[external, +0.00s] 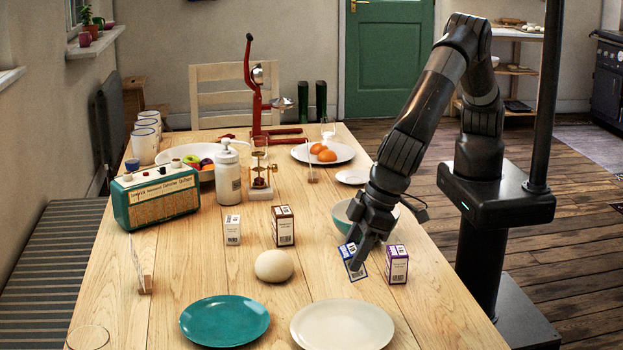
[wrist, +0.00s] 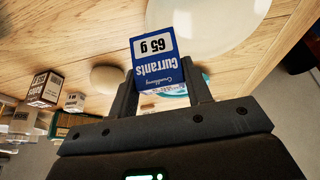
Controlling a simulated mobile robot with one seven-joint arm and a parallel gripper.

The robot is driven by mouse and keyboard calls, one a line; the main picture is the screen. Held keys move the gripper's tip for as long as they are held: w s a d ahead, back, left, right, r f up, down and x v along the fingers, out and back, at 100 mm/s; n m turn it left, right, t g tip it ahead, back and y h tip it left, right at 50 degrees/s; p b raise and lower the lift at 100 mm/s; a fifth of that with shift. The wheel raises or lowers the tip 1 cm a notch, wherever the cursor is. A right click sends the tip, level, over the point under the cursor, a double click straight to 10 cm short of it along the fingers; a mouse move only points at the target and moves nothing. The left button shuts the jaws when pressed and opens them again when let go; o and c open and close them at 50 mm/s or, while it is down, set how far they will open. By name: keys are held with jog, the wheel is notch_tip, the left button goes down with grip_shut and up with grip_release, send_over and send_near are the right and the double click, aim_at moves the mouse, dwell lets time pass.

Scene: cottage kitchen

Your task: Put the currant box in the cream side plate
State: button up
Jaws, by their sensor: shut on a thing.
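The currant box (external: 354,265) is small, blue and white, and reads "Currants 65 g" in the wrist view (wrist: 160,65). My gripper (external: 358,256) is shut on it, with one finger on each side in the wrist view (wrist: 165,88). The box is tilted; whether its lower edge touches the table is unclear. The cream side plate (external: 342,326) lies empty at the table's front edge, in front of the box in the external view. A pale plate, probably the same one, shows beyond the box in the wrist view (wrist: 220,25).
A purple-and-white box (external: 397,264) stands close right of my gripper. A bowl (external: 343,215) is just behind it. A round pale loaf or ball (external: 274,266), a brown box (external: 283,226) and a white box (external: 232,230) are left. A teal plate (external: 225,321) lies beside the cream plate.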

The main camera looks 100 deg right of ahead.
jog(key=w+d+r, duration=0.2)
jog(key=d+r, duration=0.1)
jog(key=d, duration=0.2)
jog(key=n+t+y, duration=0.1)
jog(key=n+y, duration=0.5)
jog(key=n, duration=0.3)
send_over(345, 330)
notch_tip(345, 330, down, 7)
jog(key=shift+s+r, duration=0.1)
jog(key=shift+f, duration=1.95)
jog(key=shift+f, duration=0.15)
jog(key=o, duration=1.1)
